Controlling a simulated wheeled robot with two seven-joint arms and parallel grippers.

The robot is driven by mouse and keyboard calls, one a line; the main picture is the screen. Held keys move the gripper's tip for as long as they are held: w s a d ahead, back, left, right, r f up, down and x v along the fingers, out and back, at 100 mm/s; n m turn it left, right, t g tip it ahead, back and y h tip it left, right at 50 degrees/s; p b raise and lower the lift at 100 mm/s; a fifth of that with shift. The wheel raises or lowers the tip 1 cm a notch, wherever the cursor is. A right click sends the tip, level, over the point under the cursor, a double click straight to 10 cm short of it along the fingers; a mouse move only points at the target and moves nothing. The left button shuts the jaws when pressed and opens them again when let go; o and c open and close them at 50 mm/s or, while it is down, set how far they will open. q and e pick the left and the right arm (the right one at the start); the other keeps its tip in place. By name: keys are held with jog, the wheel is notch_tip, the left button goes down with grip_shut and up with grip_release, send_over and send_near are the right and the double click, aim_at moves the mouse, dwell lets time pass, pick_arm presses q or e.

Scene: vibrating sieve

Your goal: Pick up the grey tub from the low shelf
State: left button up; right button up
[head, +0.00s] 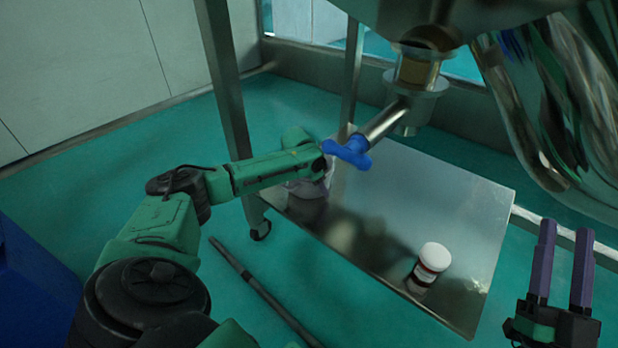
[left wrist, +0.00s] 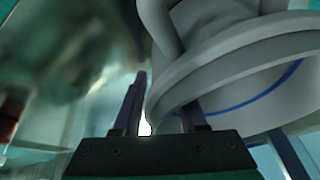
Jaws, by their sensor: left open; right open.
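The grey tub (head: 310,188) stands on the low metal shelf (head: 440,190) near its left edge, mostly hidden behind my left forearm in the head view. In the left wrist view the tub (left wrist: 245,95) fills the upper right, with a thick rim, a handle and a blue line around it. My left gripper (left wrist: 162,95) is open at the tub's rim. One finger is left of the rim; the tip of the other is hidden by the rim. I cannot tell whether they touch it. My right gripper (head: 561,262) is open and empty at the lower right of the head view.
A white-lidded jar (head: 429,265) stands on the shelf's near right part. Metal frame legs (head: 225,75) flank the shelf. The middle of the shelf is clear.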

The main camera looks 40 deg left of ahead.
pick_arm(q)
grip_shut()
dwell(1.4)
